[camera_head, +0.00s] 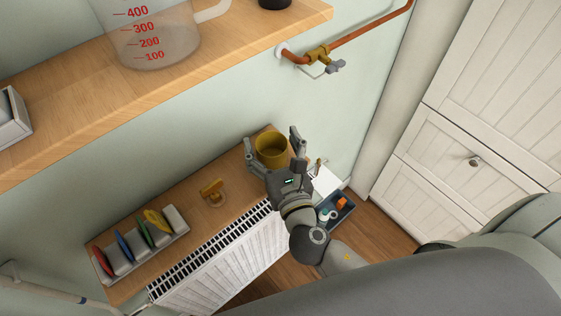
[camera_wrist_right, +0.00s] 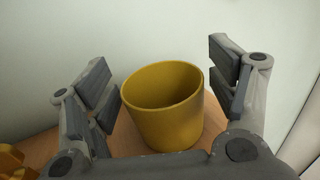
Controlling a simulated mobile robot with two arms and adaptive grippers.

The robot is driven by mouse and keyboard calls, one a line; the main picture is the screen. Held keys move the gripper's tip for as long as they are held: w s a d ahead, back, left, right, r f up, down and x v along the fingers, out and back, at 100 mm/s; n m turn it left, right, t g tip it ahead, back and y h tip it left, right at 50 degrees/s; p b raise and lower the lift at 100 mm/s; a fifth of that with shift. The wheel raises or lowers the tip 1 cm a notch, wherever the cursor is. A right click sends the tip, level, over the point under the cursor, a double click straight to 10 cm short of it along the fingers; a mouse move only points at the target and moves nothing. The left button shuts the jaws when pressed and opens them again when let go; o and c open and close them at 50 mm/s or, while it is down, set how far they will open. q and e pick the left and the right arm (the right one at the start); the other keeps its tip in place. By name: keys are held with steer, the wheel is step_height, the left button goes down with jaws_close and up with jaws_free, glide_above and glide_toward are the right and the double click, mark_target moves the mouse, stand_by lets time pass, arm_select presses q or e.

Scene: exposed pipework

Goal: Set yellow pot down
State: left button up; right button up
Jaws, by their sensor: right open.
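The yellow pot (camera_head: 271,151) stands upright at the right end of a narrow wooden shelf (camera_head: 232,207) above the radiator. In the right wrist view the yellow pot (camera_wrist_right: 165,115) looks empty and rests on the wood. My right gripper (camera_head: 275,142) is open, with one finger on each side of the pot. In the wrist view the right gripper (camera_wrist_right: 165,85) shows gaps between its fingers and the pot. My left gripper is not in view.
A wooden stamp-like object (camera_head: 212,191) and a rack of coloured items (camera_head: 140,243) share the shelf. A higher shelf (camera_head: 120,85) holds a measuring jug (camera_head: 155,30). A copper pipe with valve (camera_head: 320,56) runs on the wall. A blue bin (camera_head: 338,208) sits below.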

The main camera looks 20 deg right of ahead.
steer(key=s+b, duration=0.4)
steer(key=s, duration=0.7)
steer(key=shift+s+a, duration=0.25)
steer(key=shift+s, duration=0.05)
